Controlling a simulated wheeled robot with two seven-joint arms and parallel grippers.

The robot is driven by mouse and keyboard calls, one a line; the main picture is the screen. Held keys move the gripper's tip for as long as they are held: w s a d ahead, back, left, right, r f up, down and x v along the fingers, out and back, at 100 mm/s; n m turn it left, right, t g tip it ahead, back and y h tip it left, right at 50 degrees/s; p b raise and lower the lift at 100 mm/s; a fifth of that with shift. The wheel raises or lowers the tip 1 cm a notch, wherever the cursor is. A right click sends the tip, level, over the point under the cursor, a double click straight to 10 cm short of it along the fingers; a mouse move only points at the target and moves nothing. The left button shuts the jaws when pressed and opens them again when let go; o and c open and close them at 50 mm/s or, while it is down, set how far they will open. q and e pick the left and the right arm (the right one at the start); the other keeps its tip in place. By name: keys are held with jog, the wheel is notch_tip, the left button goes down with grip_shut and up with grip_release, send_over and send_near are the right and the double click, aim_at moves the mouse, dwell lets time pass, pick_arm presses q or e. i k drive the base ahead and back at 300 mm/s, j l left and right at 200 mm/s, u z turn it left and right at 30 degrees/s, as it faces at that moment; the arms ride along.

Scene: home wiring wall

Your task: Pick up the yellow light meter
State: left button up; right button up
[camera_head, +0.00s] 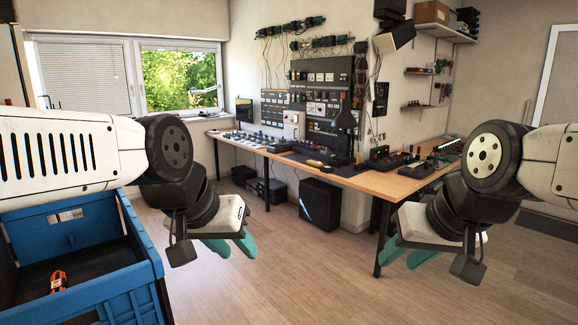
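I cannot clearly make out the yellow light meter. A small yellow item (315,163) lies on the long wooden workbench (378,183), too small to identify. My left gripper (235,249) hangs above the floor in front of the bench, right of the blue crate. Its teal fingers are apart and nothing shows between them. My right gripper (403,257) hangs near the bench's front corner at the right. Its teal fingers are also apart, with nothing seen between them. Both grippers are away from the yellow item.
A blue crate (97,292) at the lower left holds an orange-red item (58,281). A wiring panel (322,98) stands behind the bench. Black boxes (320,203) stand on the floor under it. The wooden floor (290,285) between my arms is clear.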

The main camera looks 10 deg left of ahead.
aim_at(309, 161)
jog(key=i+l, duration=1.05)
jog(key=i+u, duration=0.5)
jog(key=i+l+u, duration=0.2)
jog(key=i+u, duration=0.25)
jog(key=i, duration=0.25)
jog(key=i+j, duration=0.15)
jog(key=i, duration=0.65)
jog(key=i+j, duration=0.1)
jog(key=i, duration=0.7)
jog(key=i+l+z, duration=0.1)
jog(key=i+z, duration=0.35)
jog(key=i, duration=0.15)
jog(key=i+j+z, duration=0.15)
jog(key=i+z, duration=0.25)
jog(key=i, duration=0.2)
jog(key=i+j+z, duration=0.3)
jog(key=i+z, duration=0.15)
jog(key=i, duration=0.15)
